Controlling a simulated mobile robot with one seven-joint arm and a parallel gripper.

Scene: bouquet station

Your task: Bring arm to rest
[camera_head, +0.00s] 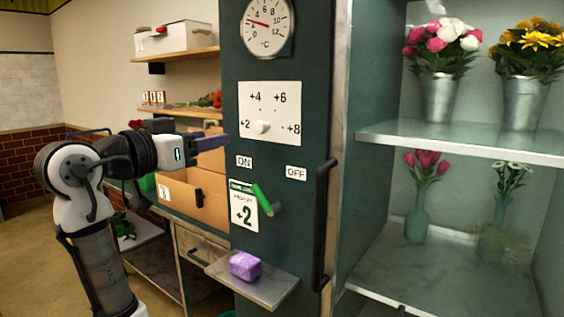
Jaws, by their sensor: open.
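My arm reaches in from the left, its white and black links bent at the elbow. My gripper (214,134) is open and empty, beside the left edge of the dark green cabinet panel (270,75). One finger looks purple-grey; the other is dark and partly hidden. The gripper is left of and above the green lever (263,199) and looks apart from it. The lever tilts up and left, toward the ON label (244,161) and away from the OFF label (296,173). Whether a finger touches the panel edge is unclear.
A purple block (245,265) lies on a small ledge (270,290) below the lever. A white knob (262,127) and a black vertical handle (322,220) are on the cabinet. Flower vases stand on shelves (470,140) at right. A cardboard box (195,195) stands behind my gripper.

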